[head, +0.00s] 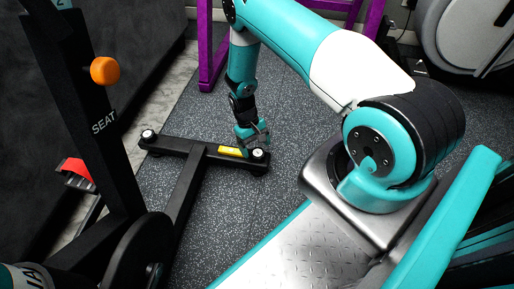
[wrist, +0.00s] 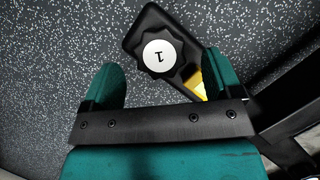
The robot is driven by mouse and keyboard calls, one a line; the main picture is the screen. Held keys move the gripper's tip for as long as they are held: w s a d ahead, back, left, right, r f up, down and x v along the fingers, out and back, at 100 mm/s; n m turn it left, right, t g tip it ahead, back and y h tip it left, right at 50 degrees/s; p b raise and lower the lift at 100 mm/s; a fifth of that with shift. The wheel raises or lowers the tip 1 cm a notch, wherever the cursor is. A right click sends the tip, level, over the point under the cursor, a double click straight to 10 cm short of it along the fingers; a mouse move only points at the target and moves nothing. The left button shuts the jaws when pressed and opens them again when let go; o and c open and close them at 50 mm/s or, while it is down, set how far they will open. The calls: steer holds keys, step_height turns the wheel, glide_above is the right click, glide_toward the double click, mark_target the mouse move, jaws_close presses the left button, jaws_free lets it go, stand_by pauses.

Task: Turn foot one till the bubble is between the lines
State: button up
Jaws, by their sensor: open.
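Foot one is a black scalloped knob with a white top marked 1, seen in the wrist view (wrist: 160,58). It sits at the end of the black crossbar, and its white top also shows in the head view (head: 258,153). My gripper (wrist: 158,85) is open, its teal fingers on either side of and a little short of the knob. In the head view my gripper (head: 254,137) is just above that end of the bar. A yellow piece (head: 231,150) lies on the bar beside the knob, mostly hidden in the wrist view. No bubble or lines can be made out.
The bike's black frame with an orange knob (head: 105,70) and a SEAT label stands at the left. Another white-topped foot (head: 148,135) is at the bar's far left end. A purple frame (head: 207,60) stands behind. The speckled floor (head: 235,205) around the bar is clear.

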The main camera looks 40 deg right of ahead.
steer(key=p+v, duration=0.5)
steer(key=v, duration=1)
steer(key=shift+r, duration=0.15)
steer(key=s+a+r+n+t+p, duration=0.1)
steer(key=a+r, duration=0.3)
steer(key=r, duration=0.5)
steer(key=s+a+r+n+t+y+p, duration=0.1)
steer(key=a+r, duration=0.4)
steer(key=r, duration=0.5)
steer(key=s+a+r+n+t+p, duration=0.15)
steer(key=a+r, duration=0.25)
steer(key=r, duration=0.5)
steer(key=s+a+r+n+y, duration=0.1)
steer(key=s+a+r, duration=0.2)
steer(key=s+r, duration=0.25)
steer(key=s+a+r+n+t+y+p, duration=0.1)
steer(key=s+a+r+n, duration=0.1)
steer(key=s+r, duration=0.35)
steer(key=s+a+r+n+y, duration=0.1)
steer(key=s+a+r, duration=0.2)
steer(key=s, duration=0.5)
step_height(320, 180, up, 39)
steer(key=s+p, duration=0.1)
steer(key=p, duration=3.7)
steer(key=shift+f, duration=0.25)
